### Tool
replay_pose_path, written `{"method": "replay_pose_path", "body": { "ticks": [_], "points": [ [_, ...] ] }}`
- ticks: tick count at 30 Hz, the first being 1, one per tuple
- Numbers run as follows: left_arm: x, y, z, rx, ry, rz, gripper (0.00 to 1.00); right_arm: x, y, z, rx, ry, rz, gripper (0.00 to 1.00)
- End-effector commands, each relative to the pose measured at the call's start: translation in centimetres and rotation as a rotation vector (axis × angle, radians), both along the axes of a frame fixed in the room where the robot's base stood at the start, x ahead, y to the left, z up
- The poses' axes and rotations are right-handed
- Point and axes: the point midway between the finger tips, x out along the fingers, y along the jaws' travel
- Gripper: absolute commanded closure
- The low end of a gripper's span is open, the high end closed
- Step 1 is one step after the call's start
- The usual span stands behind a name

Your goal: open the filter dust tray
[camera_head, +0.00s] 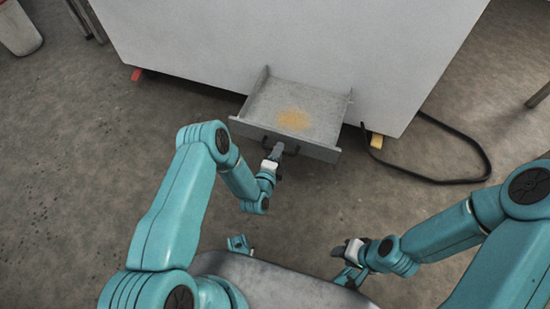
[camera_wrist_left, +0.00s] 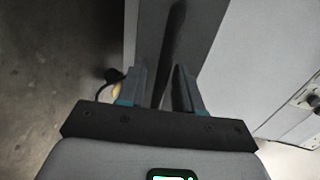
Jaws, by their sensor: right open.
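The filter dust tray (camera_head: 268,106) is slid out from the bottom of the large pale grey housing in the head view. A patch of tan dust (camera_head: 294,119) lies on its floor. A dark bar handle (camera_head: 265,145) is on its front panel. My left gripper (camera_head: 277,151) is at this handle, with its fingers around it. My right gripper (camera_head: 342,251) is open and empty, well apart from the tray.
The grey housing (camera_head: 290,40) stands behind the tray. A black cable (camera_head: 455,181) loops on the floor to the right, near a yellow block (camera_head: 377,141). A red block (camera_head: 136,74) is under the housing's left edge. The concrete floor before the tray is clear.

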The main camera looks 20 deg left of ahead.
Motion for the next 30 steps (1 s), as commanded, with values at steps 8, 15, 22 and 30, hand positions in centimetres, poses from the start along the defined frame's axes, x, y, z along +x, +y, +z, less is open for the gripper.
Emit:
{"method": "replay_pose_path", "body": {
  "ticks": [8, 15, 22, 30],
  "points": [
    [-4.9, 0.2, 1.3, -0.002, 0.008, 0.002, 0.66, -0.3, 0.3, 1.9, 0.002, 0.005, 0.012, 0.57],
    [-11.1, 0.4, 2.5, -0.004, 0.007, 0.003, 0.66, -0.4, 0.4, 3.5, 0.003, 0.007, 0.015, 0.57],
    [-14.9, 0.5, 3.0, -0.002, 0.005, 0.001, 0.66, -0.4, 0.3, 4.1, 0.003, 0.007, 0.015, 0.57],
    [-15.8, 0.5, 3.2, 0.000, 0.001, -0.001, 0.66, -0.4, 0.3, 4.1, 0.003, 0.007, 0.014, 0.57]
  ]
}}
